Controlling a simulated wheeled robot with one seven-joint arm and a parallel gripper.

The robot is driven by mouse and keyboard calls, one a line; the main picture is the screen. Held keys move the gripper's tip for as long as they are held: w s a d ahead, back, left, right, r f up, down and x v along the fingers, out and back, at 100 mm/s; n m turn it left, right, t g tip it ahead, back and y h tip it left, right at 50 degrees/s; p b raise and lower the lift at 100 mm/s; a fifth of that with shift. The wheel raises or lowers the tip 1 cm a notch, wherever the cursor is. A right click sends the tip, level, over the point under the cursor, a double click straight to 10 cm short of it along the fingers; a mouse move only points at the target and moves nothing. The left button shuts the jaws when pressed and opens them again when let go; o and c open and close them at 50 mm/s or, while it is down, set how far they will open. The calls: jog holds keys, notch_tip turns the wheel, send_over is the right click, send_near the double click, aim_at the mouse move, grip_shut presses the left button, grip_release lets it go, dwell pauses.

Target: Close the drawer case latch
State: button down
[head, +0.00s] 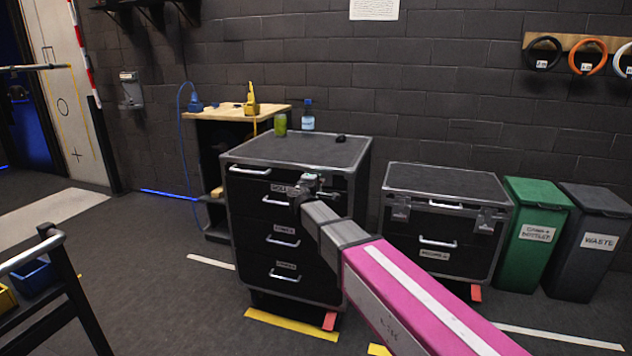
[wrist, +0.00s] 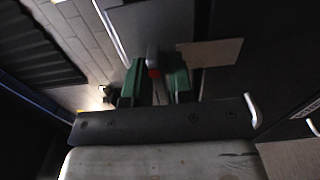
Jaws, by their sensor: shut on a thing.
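The drawer case (head: 283,250) is a black cabinet with grey metal edges, white handles and labelled drawers, left of centre in the head view. My gripper (head: 312,181) is at the upper right of its front, just below the top edge. In the wrist view my gripper (wrist: 154,90) has its two green fingers on either side of a narrow grey piece with a red mark, which looks like the latch (wrist: 153,62). The fingers are shut on it. My gripper and arm hide most of the latch in the head view, so its exact angle cannot be told.
A lower case (head: 440,222) with front latches stands to the right, then a green bin (head: 533,220) and a grey waste bin (head: 590,240). A wooden-topped bench (head: 230,112) is behind left. A cart (head: 60,285) stands front left. Open floor (head: 150,250) lies between.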

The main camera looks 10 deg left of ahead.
jog(key=c, duration=1.2)
grip_release()
jog(key=shift+c, duration=0.2)
jog(key=s, duration=1)
jog(key=shift+s+a, duration=0.4)
jog(key=shift+a, duration=0.05)
